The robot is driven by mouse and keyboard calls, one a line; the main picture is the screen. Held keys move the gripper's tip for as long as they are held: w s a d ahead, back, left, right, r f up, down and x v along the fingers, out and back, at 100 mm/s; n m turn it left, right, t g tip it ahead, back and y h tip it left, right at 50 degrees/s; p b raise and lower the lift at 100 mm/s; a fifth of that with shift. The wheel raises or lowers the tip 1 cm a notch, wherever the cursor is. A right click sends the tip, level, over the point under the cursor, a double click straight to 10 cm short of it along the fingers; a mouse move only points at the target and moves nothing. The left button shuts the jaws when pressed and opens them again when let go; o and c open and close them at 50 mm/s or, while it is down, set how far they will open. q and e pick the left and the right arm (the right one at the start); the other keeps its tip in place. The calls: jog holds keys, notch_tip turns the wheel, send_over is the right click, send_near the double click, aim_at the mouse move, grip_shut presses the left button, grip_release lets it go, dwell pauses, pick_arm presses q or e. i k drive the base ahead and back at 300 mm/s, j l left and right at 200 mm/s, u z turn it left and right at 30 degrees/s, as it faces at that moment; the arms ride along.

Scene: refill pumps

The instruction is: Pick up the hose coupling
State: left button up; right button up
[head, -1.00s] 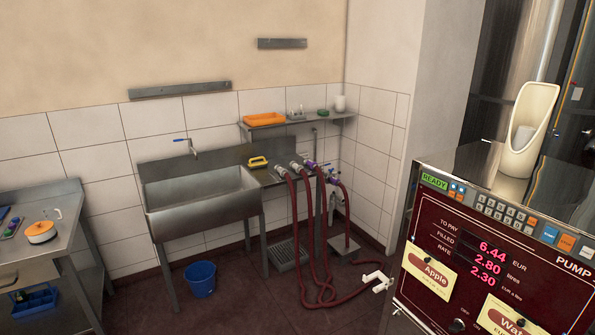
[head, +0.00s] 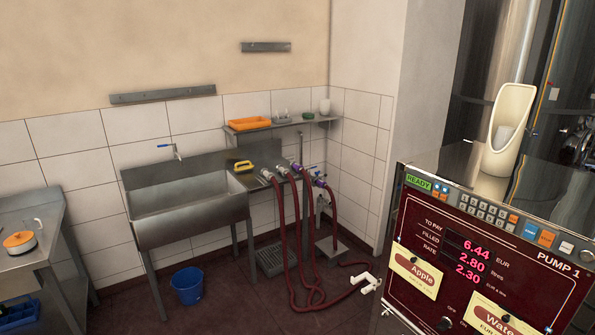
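Several dark red hoses hang from the steel drainboard right of the sink. Their ends carry small metal and purple couplings, among them a pale coupling (head: 267,174) at the left, a coupling (head: 283,171) beside it, and a purple one (head: 319,182) at the right. They are small in the view, and I cannot tell which one the task means. A white pipe-like fitting (head: 369,283) is low down by the hose loop, next to the pump cabinet; I cannot tell whether it joins a hose. Neither of my grippers shows.
A pump cabinet (head: 490,262) with a lit panel fills the lower right. A steel sink (head: 190,220) stands left of the hoses, with a blue bucket (head: 187,285) on the floor below. A side table (head: 38,205) is at the far left. Open floor lies in between.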

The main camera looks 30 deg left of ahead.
aim_at(293, 165)
jog(key=j, duration=0.4)
jog(key=i+j, duration=0.15)
jog(key=j, duration=0.7)
jog(key=i+j+u, duration=0.1)
jog(key=j, duration=0.35)
jog(key=i+j+u, duration=0.15)
jog(key=i+j, duration=0.5)
jog(key=j, duration=0.2)
jog(key=i+j+u, duration=0.15)
jog(key=i+j, duration=0.6)
jog(key=i+l+u, duration=0.1)
jog(key=i+l, duration=0.2)
jog(key=i, duration=0.2)
jog(key=i+l+u, duration=0.1)
jog(key=i+l, duration=0.2)
jog(key=i, duration=0.25)
jog(key=i+l+u, duration=0.15)
jog(key=i+l, duration=0.2)
jog(key=i, duration=0.15)
